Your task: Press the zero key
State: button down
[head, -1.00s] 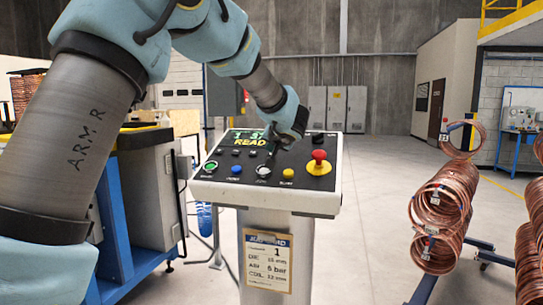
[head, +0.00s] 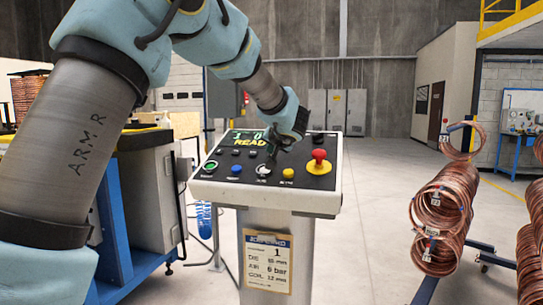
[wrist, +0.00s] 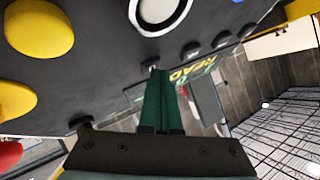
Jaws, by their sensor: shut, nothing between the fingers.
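The control panel (head: 212,190) is a sloped console with a row of small dark keys (head: 236,152) below its green-lettered display (head: 246,138). In the wrist view several small keys (wrist: 191,50) stand in a line. My gripper (head: 270,165) is shut and empty, pointing down at the panel. In the wrist view its green fingertips (wrist: 154,71) are at the end key of the row, nearest the yellow button, and partly cover it. I cannot tell contact from a hair's gap. Key labels are too small to read, so I cannot confirm which is zero. The display reads "1 0" and "READ".
A green (head: 210,166), a blue (head: 236,169), a white-ringed (head: 263,172) and a yellow button (head: 288,174) line the panel's front. A red mushroom button (head: 319,158) stands up at the right. Copper coils (head: 440,217) hang at right; floor between is clear.

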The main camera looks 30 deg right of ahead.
dwell(0.4)
jog(key=shift+s+a+r, duration=0.15)
jog(key=shift+r, duration=0.25)
jog(key=shift+s+a+r, duration=0.1)
jog(key=shift+r, duration=0.25)
jog(key=shift+s+a+r, duration=0.25)
jog(key=shift+r, duration=0.5)
jog(key=shift+s+a+r, duration=0.2)
jog(key=shift+s+r, duration=0.05)
jog(key=shift+r, duration=0.55)
jog(key=shift+s+a+r, duration=0.25)
jog(key=shift+r, duration=0.5)
